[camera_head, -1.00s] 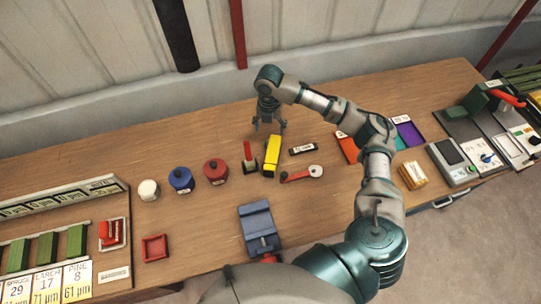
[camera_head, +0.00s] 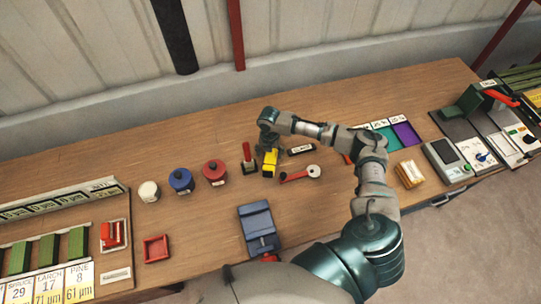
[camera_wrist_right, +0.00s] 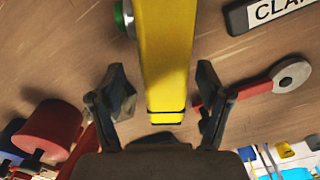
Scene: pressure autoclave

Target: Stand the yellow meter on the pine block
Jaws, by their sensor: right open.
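The yellow meter (camera_head: 270,163) lies on the wooden table in the middle of the head view. My right gripper (camera_head: 268,145) is low over its far end and hides that part. In the wrist view the meter (camera_wrist_right: 168,50) runs between the two open fingers of the right gripper (camera_wrist_right: 164,90), with visible gaps on both sides. A green button shows on its side. The green block (camera_head: 77,243) behind the label reading PINE stands in the rack at the left of the head view. My left gripper is not in view.
A red-handled clamp stand (camera_head: 248,158) is close left of the meter. A red-handled tool (camera_head: 300,174) and a dark label plate (camera_head: 301,150) are close on its right.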

